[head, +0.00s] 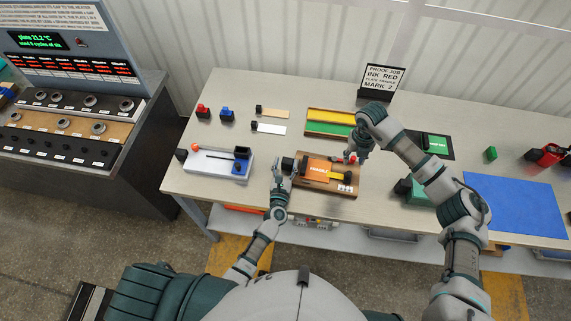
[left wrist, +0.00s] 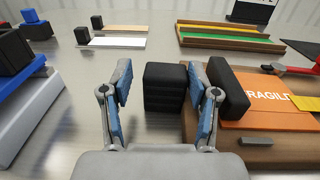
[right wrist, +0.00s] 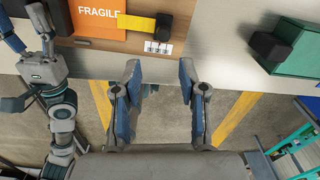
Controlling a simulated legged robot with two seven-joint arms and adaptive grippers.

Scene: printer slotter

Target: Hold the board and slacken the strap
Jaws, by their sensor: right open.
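The brown board (head: 315,187) lies on the table, carrying an orange plate marked FRAGILE (head: 318,170). A yellow strap (head: 337,177) crosses the plate's right part and ends at a black block (right wrist: 163,27). My left gripper (head: 284,168) is open at the board's left end. In the left wrist view a black block (left wrist: 165,87) shows between its fingers, with gaps on both sides. A second black block (left wrist: 230,90) is at the board's left edge.
A grey fixture (head: 210,168) stands left of the board. A tray with yellow and green strips (head: 328,127) lies behind. A green block with a black knob (right wrist: 300,48) is to the right, near a blue mat (head: 515,205). Bare table shows between them.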

